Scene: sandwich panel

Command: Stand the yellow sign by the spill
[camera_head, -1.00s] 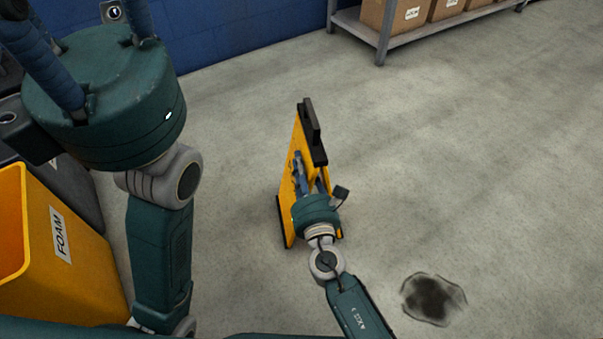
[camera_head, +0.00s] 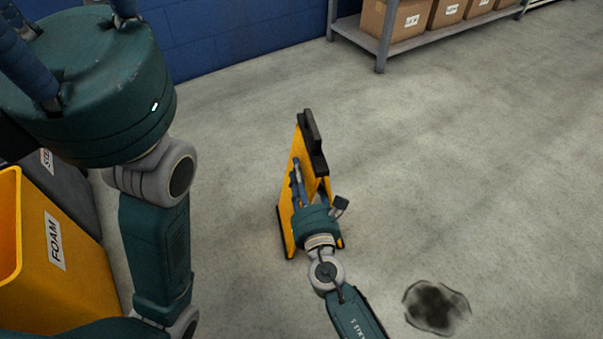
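The yellow sign (camera_head: 287,215) is upright, its two panels spread at the bottom and a black handle piece on top. It is left of and beyond the spill (camera_head: 436,306), a dark patch on the floor, with bare floor between them. My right gripper (camera_head: 312,184) is at the sign's near side, its blue fingers against or between the panels; whether they grip it is hidden. I cannot tell whether the sign's feet touch the floor. My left gripper (camera_head: 76,22) is large at the upper left, fingers spread apart, tips cut off by the frame.
A yellow bin labelled FOAM (camera_head: 82,268) and a dark bin (camera_head: 66,187) stand at the left. A grey shelf (camera_head: 381,48) with cardboard boxes (camera_head: 398,18) is at the back, beside a blue wall (camera_head: 240,28).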

